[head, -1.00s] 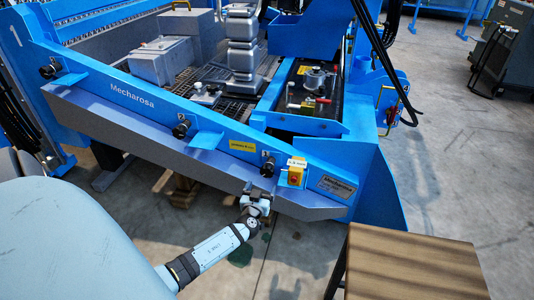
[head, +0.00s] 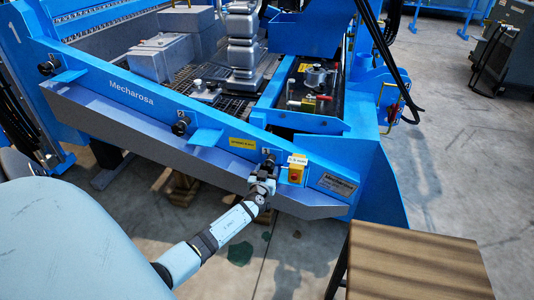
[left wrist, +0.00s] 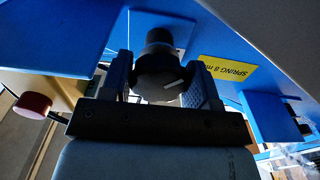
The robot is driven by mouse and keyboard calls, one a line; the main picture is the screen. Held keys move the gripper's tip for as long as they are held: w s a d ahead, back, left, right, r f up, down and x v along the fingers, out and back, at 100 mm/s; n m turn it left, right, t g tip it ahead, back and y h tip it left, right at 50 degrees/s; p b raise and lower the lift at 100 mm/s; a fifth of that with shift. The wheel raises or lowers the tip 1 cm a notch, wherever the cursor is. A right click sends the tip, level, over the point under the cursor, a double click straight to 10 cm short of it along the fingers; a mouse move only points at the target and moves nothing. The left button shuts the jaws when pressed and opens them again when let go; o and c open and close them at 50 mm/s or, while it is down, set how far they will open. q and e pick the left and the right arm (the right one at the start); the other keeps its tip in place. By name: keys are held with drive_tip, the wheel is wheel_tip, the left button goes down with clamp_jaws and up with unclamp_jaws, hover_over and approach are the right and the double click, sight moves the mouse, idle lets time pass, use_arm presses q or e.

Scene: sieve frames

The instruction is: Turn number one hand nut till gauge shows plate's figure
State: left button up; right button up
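The hand nut at my left gripper is a black knob (left wrist: 160,75) with a white mark on its face; it also shows in the head view (head: 269,160) on the blue beam. My left gripper (head: 264,181) reaches it from below. In the left wrist view the gripper's fingers (left wrist: 162,85) stand apart, one on each side of the nut; firm contact is not visible. The yellow plate (head: 242,143) reads "SPRING" and a millimetre figure too small to be sure of; it appears upside down in the left wrist view (left wrist: 227,71). The yellow gauge box (head: 296,170) has a tiny, unreadable white display. My right gripper is out of view.
Two more black knobs (head: 181,125) (head: 50,68) sit farther left along the beam (head: 130,110). Blue brackets jut out between them. A wooden-topped table (head: 415,260) stands at the lower right.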

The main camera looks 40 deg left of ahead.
use_arm(q)
drive_tip(key=shift+c, duration=0.8)
drive_tip(key=shift+m, duration=0.3)
